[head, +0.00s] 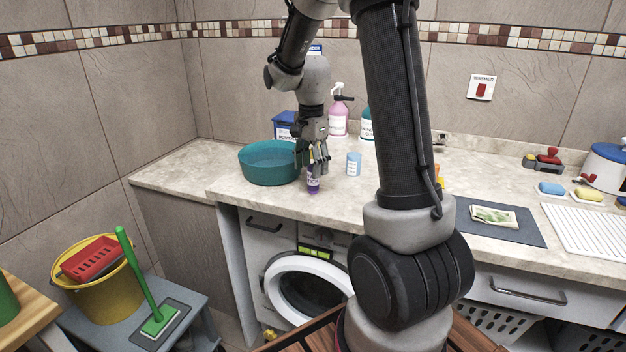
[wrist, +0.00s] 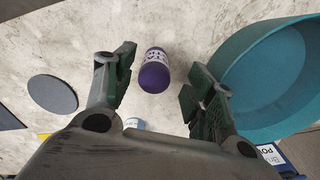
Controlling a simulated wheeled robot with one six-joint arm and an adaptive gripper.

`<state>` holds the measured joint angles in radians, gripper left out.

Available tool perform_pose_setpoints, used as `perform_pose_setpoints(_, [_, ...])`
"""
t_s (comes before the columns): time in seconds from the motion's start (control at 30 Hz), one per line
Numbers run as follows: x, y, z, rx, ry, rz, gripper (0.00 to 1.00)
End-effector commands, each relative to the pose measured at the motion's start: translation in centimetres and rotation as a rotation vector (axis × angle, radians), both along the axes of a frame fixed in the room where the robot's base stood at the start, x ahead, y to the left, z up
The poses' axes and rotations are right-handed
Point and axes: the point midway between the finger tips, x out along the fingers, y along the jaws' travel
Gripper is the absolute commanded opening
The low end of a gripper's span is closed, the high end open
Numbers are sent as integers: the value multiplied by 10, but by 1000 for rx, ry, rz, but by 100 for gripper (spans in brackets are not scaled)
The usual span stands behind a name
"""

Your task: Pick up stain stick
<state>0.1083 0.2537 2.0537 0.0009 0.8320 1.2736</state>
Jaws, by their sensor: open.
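The stain stick (head: 313,184) is a small purple cylinder with a pale label, standing near the counter's front edge in the head view. In the wrist view the stain stick (wrist: 154,70) lies between and a little beyond the two fingertips, apart from both. My gripper (head: 316,166) is open and points down over it in the head view, its fingers hiding the stick's upper part. In the wrist view my gripper (wrist: 157,88) shows its two fingers spread wide with nothing held.
A teal basin (head: 266,175) stands close at the left of my gripper; it also shows in the wrist view (wrist: 250,75). A light blue measuring cup (head: 353,164) stands to the right. Pink (head: 338,118) and teal bottles stand behind. The counter edge is just in front.

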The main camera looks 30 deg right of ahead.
Motion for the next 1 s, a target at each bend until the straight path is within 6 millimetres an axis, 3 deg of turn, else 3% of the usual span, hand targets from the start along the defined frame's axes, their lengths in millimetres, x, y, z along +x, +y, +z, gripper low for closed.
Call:
perform_pose_setpoints(0.33, [-5, -3, -50, 0, 3, 2, 55])
perform_pose_setpoints(0.63, [-4, -3, -57, 0, 0, 3, 55])
perform_pose_setpoints(0.67, [-4, -3, -57, 0, 0, 3, 53])
perform_pose_setpoints(0.93, [-4, -3, -57, 0, 0, 3, 4])
perform_pose_setpoints(1.0, [-4, -3, -57, 0, -1, 3, 4])
